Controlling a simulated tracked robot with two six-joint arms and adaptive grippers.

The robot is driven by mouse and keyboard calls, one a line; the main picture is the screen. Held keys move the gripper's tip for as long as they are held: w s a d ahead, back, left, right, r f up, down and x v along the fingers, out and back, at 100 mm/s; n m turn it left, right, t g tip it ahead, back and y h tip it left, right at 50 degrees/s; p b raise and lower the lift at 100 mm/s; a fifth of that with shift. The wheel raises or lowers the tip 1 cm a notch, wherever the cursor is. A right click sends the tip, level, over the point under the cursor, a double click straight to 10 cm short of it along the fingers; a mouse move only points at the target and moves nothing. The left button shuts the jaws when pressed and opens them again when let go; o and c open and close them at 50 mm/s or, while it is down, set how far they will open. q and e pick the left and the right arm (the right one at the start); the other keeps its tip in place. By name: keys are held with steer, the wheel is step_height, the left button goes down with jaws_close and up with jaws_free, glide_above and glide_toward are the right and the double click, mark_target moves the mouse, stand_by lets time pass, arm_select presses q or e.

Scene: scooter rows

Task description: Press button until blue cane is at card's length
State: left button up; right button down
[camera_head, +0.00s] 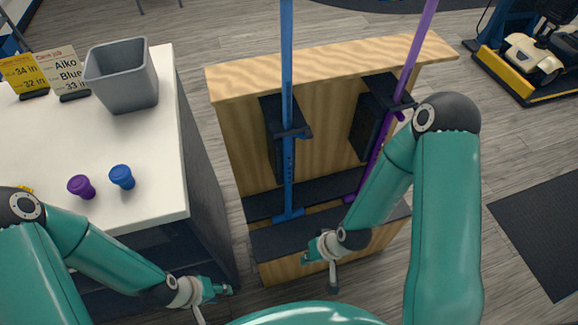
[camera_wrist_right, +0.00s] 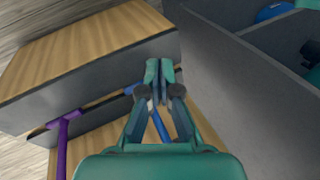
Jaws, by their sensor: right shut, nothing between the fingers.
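The blue cane (camera_head: 288,160) stands upright in the wooden rack, its foot on the dark lower ledge and small marks on its lower shaft. In the right wrist view, part of the blue cane (camera_wrist_right: 160,126) shows beyond my fingers. The card reading "Aiko Blue 33 in" (camera_head: 66,72) stands on the white table. My right gripper (camera_head: 328,258) is in front of the rack, right of the cane's foot; its fingers (camera_wrist_right: 159,72) are together and empty. My left gripper (camera_head: 218,290) is low, left of the rack; its opening is unclear. I cannot make out the cane's button.
A purple cane (camera_head: 412,60) leans in the rack (camera_head: 232,130) on the right. The white table (camera_head: 150,200) holds a grey bin (camera_head: 122,85), a yellow card (camera_head: 22,74), a purple knob (camera_head: 81,186) and a blue knob (camera_head: 121,176). A dark mat (camera_head: 540,230) lies on the floor at right.

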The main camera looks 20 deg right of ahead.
mark_target(290, 164)
steer(key=w+d+r+n+t+y+b, duration=0.1)
steer(key=w+r+n+t+b, duration=0.15)
steer(key=w+b, duration=0.35)
steer(key=w+d+r+n+t+y+b, duration=0.1)
steer(key=w+r+t+b, duration=0.15)
steer(key=w+b, duration=0.25)
step_height(290, 164, up, 6)
steer(key=n+t+y+b, duration=0.2)
steer(key=n+b, duration=0.2)
steer(key=b, duration=0.2)
steer(key=shift+s+d+r+t, duration=0.2)
steer(key=shift+d+t, duration=0.1)
steer(key=shift+d, duration=0.1)
steer(key=shift+w, duration=0.1)
steer(key=w, duration=0.8)
steer(key=shift+w+a+p, duration=0.3)
steer(key=shift+w+p, duration=0.05)
steer(key=shift+p, duration=0.1)
